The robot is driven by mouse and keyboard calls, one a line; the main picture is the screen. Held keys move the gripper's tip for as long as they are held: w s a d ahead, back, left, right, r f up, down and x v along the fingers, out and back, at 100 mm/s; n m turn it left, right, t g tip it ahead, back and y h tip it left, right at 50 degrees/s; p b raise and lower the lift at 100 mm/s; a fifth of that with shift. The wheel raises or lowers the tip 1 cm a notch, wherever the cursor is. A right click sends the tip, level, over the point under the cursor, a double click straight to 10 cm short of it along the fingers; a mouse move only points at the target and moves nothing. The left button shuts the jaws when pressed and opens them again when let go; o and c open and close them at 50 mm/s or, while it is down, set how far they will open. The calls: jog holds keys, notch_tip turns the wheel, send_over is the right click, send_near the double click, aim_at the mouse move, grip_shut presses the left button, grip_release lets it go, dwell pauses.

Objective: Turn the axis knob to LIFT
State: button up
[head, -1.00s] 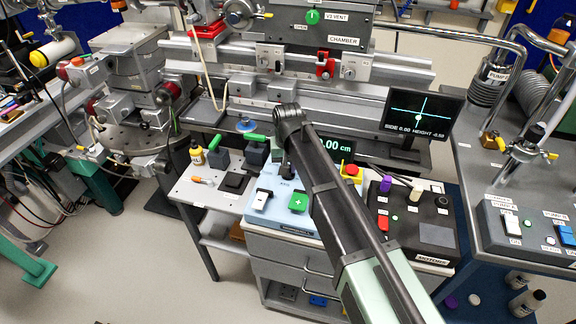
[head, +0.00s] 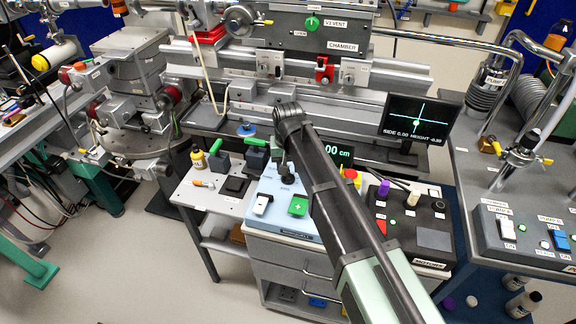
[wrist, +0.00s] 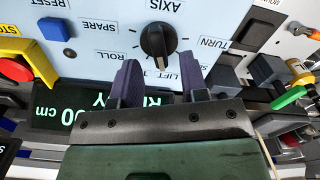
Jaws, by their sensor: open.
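The axis knob (wrist: 157,42) is a black round dial on a pale blue panel (wrist: 85,20). In the wrist view its lettering is upside down: AXIS above it, ROLL and SPARE to the left, TURN to the right and LIFT (wrist: 182,77) below. A light mark shows on the knob's lower part, but I cannot tell which label it points at. My gripper (wrist: 160,80) is open, its two purple fingers apart just below the knob in the picture, with LIFT between them. Nothing is between the fingertips. In the head view my arm hides part of the panel (head: 272,222).
A green cm display (head: 341,154) and a yellow-and-red stop button (wrist: 18,68) sit beside the knob. Green-handled blocks (head: 255,150) stand to the left in the head view. A MOTORS box (head: 433,240) stands right, and a crosshair screen (head: 421,116) behind.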

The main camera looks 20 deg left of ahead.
notch_tip(320, 180, up, 9)
jog(key=p, duration=0.7)
jog(key=shift+f, duration=0.15)
jog(key=s+d+m, duration=0.1)
jog(key=s+d, duration=0.3)
jog(key=d, duration=0.9)
jog(key=s+d+m, duration=0.2)
jog(key=s+d, duration=0.2)
jog(key=d, duration=0.9)
jog(key=s+d+m, duration=0.1)
jog(key=s+d, duration=0.3)
jog(key=d, duration=0.9)
jog(key=shift+s+m, duration=0.15)
jog(key=shift+m, duration=0.25)
